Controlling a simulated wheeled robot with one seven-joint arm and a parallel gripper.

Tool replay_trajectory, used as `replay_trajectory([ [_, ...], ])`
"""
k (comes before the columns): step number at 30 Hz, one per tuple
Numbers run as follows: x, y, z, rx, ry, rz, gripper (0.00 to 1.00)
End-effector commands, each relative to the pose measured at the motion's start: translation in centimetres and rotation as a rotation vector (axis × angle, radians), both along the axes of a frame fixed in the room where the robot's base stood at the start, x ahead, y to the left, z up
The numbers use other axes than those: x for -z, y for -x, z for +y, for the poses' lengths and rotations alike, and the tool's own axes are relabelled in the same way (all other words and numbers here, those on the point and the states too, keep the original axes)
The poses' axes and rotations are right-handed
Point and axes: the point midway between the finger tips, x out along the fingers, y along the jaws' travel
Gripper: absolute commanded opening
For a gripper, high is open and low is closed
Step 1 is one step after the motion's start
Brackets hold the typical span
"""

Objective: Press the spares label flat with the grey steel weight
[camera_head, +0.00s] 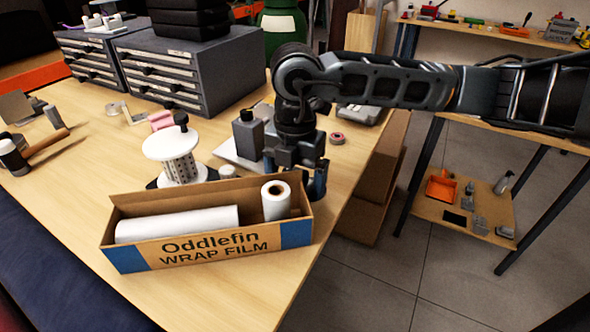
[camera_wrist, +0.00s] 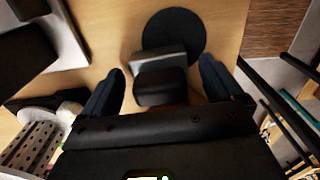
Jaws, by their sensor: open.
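My gripper (camera_head: 297,190) is low over the table behind the wrap film box, its jaws apart. In the wrist view my gripper (camera_wrist: 163,88) has a dark block (camera_wrist: 160,86) with a lighter grey part between its fingers. The block looks like the grey steel weight; I see no clear grip on it. It stands by a flat black disc (camera_wrist: 174,32). In the head view the box and my gripper hide this spot. I cannot make out the spares label in either view.
The open Oddlefin wrap film box (camera_head: 215,254) stands in front of my gripper. A white reel (camera_head: 172,147) and a dark grey bottle-like object (camera_head: 248,136) are to the left. Grey drawer cabinets (camera_head: 187,72) stand behind. The table edge is close on the right.

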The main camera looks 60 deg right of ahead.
Motion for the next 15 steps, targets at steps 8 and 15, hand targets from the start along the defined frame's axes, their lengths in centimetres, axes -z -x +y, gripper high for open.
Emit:
replay_trajectory([
  [8, -0.01, 0.01, -0.01, 0.000, 0.000, 0.000, 0.81],
  [15, -0.02, 0.01, -0.02, 0.000, 0.000, 0.000, 0.58],
])
